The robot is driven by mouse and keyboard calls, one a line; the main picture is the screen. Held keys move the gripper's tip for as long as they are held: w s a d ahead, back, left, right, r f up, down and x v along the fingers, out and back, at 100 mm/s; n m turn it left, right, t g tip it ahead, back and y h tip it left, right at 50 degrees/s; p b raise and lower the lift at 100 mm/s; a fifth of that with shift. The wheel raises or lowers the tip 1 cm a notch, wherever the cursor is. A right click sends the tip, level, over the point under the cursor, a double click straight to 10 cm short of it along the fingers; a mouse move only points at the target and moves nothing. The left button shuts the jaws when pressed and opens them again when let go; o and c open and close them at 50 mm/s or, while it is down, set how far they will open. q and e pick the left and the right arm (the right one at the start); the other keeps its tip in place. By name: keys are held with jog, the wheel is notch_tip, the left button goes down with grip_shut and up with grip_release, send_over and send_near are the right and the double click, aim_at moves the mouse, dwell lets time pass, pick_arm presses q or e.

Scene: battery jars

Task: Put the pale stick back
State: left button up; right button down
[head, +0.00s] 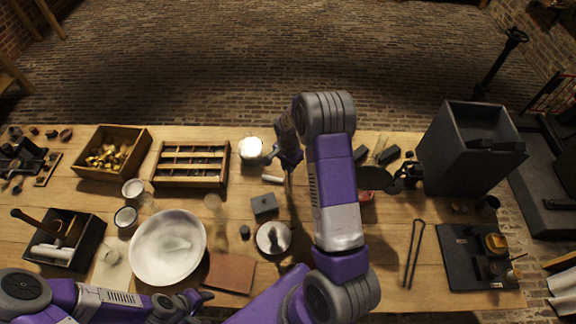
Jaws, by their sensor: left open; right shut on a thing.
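My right gripper (290,162) is over the middle of the table, partly hidden by my own arm. It is shut on a thin upright stick (290,184), too small for me to be sure of its colour. A short pale stick-like piece (272,179) lies on the table just left of it. A glass jar with pale contents (251,147) stands behind and to the left. My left gripper (203,298) is open and empty at the front edge, in front of the big white bowl (143,250).
A compartment tray (155,181), a box of brass pieces (76,170) and two glass jars (133,188) are at left. A grey block (264,205) and small round dish (260,244) lie near the middle. A tall dark box (455,150) and tongs (413,255) are at right.

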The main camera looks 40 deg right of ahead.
jog(key=shift+f, duration=0.1)
jog(key=c, duration=1.1)
grip_release()
notch_tip(320, 180, up, 12)
jog(key=shift+r, duration=0.15)
